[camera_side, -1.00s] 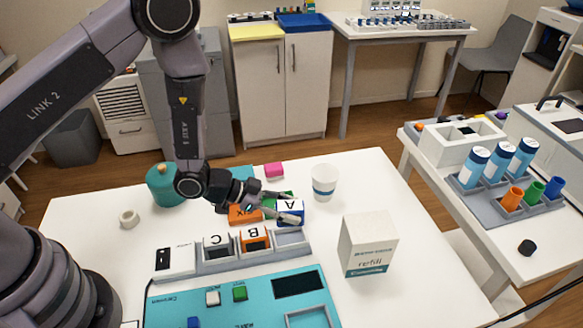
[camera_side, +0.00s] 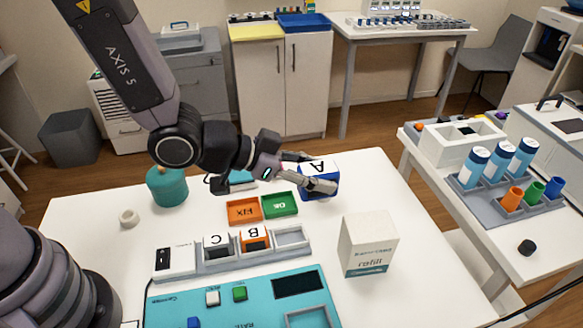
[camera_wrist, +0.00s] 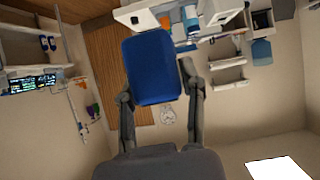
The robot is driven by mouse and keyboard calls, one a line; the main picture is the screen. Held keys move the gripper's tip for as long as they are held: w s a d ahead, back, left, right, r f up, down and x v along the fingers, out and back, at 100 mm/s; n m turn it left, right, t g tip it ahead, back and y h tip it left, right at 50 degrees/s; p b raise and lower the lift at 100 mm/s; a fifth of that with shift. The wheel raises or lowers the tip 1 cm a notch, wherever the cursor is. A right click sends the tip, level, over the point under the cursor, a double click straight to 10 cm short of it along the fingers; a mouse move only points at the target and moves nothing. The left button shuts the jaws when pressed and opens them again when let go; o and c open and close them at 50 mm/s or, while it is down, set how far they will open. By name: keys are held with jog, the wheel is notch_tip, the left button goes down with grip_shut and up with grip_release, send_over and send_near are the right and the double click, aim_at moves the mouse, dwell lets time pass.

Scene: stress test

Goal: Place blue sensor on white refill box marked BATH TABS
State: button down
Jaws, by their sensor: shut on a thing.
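The blue sensor (camera_side: 326,188) is a blue block with a white top marked A. My gripper (camera_side: 316,172) is shut on it and appears to hold it above the table, a little tilted, behind the fixture row. In the wrist view the blue sensor (camera_wrist: 153,68) sits between the two fingers of my gripper (camera_wrist: 156,82), showing a plain blue face. The white refill box (camera_side: 368,243) stands upright on the table, to the right of and nearer the camera than the sensor. It has a teal band and the word "refill"; its other print is too small to read.
Orange FIX (camera_side: 243,210) and green OK (camera_side: 280,204) trays lie left of the sensor. A grey rack (camera_side: 291,240) holds blocks C and B, with an empty slot at right. A teal panel (camera_side: 250,312) lies in front. A teal jar (camera_side: 167,187) stands at left.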

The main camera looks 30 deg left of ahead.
jog(key=x, duration=0.8)
send_over(371, 226)
notch_tip(371, 226, down, 5)
jog(key=shift+s+a+r, duration=0.1)
jog(key=shift+r, duration=0.05)
jog(key=shift+f, duration=1.65)
jog(key=c, duration=0.6)
grip_release()
jog(key=shift+f, duration=0.15)
jog(key=shift+c, duration=0.2)
